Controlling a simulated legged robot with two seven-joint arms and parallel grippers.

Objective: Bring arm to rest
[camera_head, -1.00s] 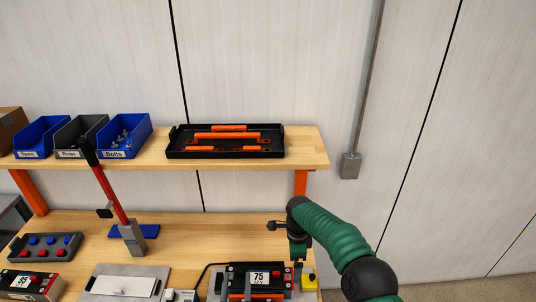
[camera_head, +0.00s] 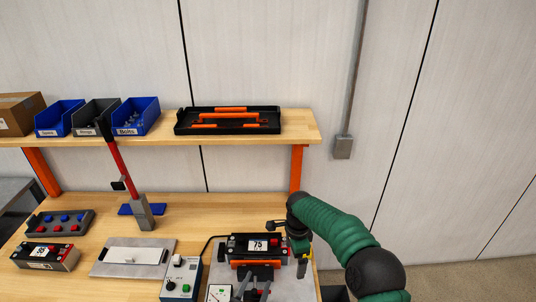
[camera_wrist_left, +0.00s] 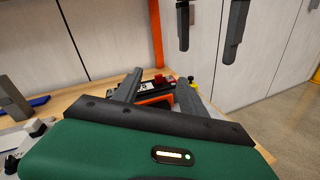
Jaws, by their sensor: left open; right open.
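My left gripper (camera_head: 252,293) shows only by its grey fingers at the bottom of the head view, in front of the black-and-orange unit marked 75 (camera_head: 258,245). In the left wrist view its two fingers (camera_wrist_left: 160,90) are spread apart with nothing between them; the unit (camera_wrist_left: 158,87) lies beyond.
A shelf (camera_head: 160,141) above carries bins and a black tray (camera_head: 228,128).

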